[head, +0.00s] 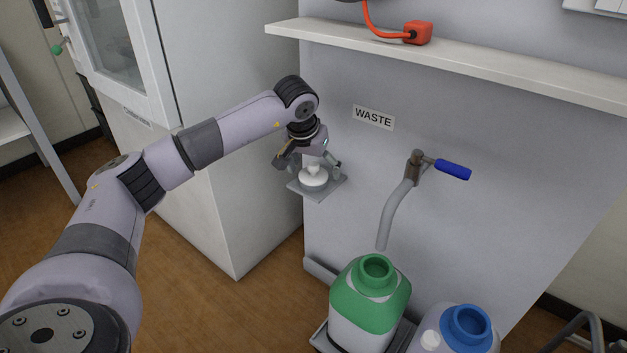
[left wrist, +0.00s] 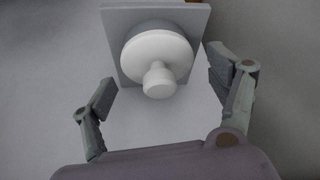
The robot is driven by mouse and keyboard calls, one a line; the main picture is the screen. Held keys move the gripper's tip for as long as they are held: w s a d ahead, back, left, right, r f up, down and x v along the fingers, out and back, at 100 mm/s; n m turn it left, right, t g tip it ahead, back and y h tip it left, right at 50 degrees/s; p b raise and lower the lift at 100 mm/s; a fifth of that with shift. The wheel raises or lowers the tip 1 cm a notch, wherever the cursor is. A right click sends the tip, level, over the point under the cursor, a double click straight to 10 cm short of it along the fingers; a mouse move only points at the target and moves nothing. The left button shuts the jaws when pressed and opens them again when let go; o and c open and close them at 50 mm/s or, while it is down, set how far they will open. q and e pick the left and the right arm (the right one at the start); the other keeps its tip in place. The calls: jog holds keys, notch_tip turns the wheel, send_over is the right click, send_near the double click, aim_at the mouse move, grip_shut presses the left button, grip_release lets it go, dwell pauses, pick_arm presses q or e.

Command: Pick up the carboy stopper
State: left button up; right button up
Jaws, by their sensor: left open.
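The white carboy stopper (head: 313,177) sits on a small grey wall shelf (head: 330,185) below the WASTE label. In the left wrist view the stopper (left wrist: 158,60) shows a wide round disc with a narrower knob pointing toward the camera. My left gripper (head: 308,163) is open above the stopper. In the left wrist view the two fingers of my left gripper (left wrist: 162,78) stand apart on either side of the knob, with no visible contact. My right gripper is not in either view.
A green-topped carboy (head: 372,295) and a blue-topped carboy (head: 455,330) stand at the lower right, both with open necks. A drain pipe with a blue-handled valve (head: 452,169) hangs above the green one. A long shelf (head: 450,62) juts out above; a white cabinet (head: 225,120) stands left.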

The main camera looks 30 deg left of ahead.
pick_arm(q)
jog(key=c, duration=1.3)
